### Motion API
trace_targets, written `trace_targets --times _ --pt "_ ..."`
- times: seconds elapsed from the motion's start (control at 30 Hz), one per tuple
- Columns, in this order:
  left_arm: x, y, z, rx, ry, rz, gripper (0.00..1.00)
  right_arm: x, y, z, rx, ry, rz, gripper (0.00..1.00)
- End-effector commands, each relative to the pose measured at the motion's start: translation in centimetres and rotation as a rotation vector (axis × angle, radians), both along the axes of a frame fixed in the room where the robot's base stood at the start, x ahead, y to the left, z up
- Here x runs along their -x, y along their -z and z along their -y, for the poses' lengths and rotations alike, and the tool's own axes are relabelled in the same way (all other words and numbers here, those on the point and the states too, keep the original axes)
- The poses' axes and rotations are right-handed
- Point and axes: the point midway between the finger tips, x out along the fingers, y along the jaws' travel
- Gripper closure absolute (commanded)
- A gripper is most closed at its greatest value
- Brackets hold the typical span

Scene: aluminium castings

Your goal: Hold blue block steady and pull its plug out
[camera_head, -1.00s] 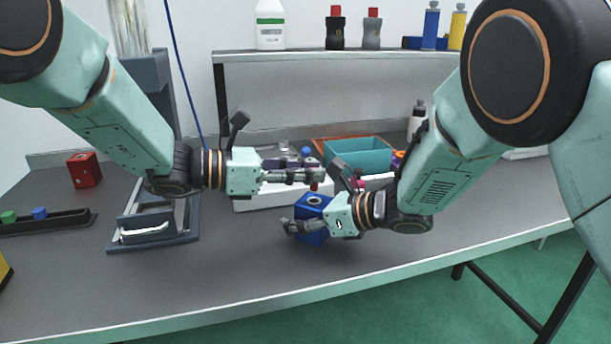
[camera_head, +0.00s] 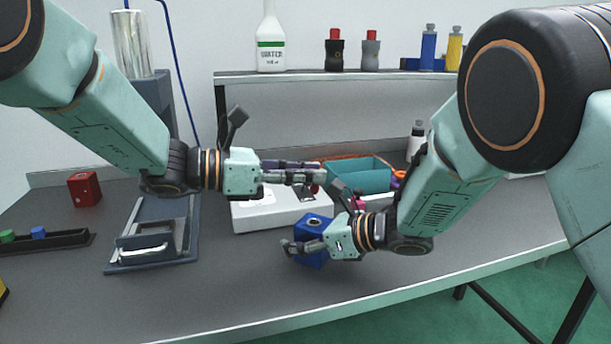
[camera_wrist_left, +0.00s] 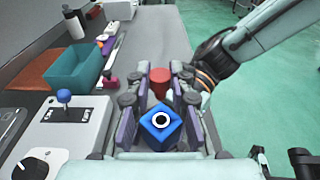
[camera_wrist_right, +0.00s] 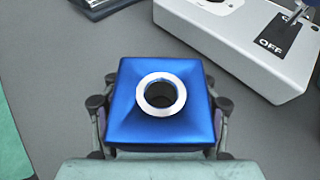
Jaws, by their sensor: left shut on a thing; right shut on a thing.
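The blue block (camera_head: 311,259) stands on the grey table. My right gripper (camera_head: 300,247) is shut on its sides. In the right wrist view, the block (camera_wrist_right: 135,115) fills the jaws, and its top has a silver-ringed hole (camera_wrist_right: 161,95) that is empty. My left gripper (camera_head: 318,176) is above the block, shut on the red plug (camera_wrist_left: 160,82). Little of the plug shows below the fingers in the head view. The plug is clear of the block, with a gap between them. The left wrist view also shows the block (camera_wrist_left: 161,127) beneath the fingers.
A white control box (camera_head: 265,212) lies just behind the block. A teal bin (camera_head: 358,177) is behind my right wrist. A dark press-like stand (camera_head: 150,247) is at left, with a red block (camera_head: 84,189) beyond it.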

Motion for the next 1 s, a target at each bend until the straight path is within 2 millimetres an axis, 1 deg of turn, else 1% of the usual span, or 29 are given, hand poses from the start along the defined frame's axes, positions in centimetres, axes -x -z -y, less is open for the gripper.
trace_targets --times 0.13,0.17,0.5,0.53,0.87,1.0 --pt "0.0 0.0 0.0 0.0 0.0 0.0 1.0 0.0 0.0 0.0 0.0 0.0 0.001 0.75" --pt "0.0 0.0 0.0 0.0 0.0 0.0 1.0 0.0 0.0 0.0 0.0 0.0 0.001 0.41" --pt "0.0 0.0 0.0 0.0 0.0 0.0 1.0 0.0 0.0 0.0 0.0 0.0 0.001 0.12" --pt "0.0 0.0 0.0 0.0 0.0 0.0 1.0 0.0 0.0 0.0 0.0 0.0 0.001 0.1" --pt "0.0 0.0 0.0 0.0 0.0 -0.001 1.0 0.0 -0.1 0.1 -0.001 0.001 0.001 0.1" --pt "0.0 0.0 0.0 0.0 0.0 0.0 1.0 0.4 -0.7 1.2 -0.001 0.003 0.002 0.1"
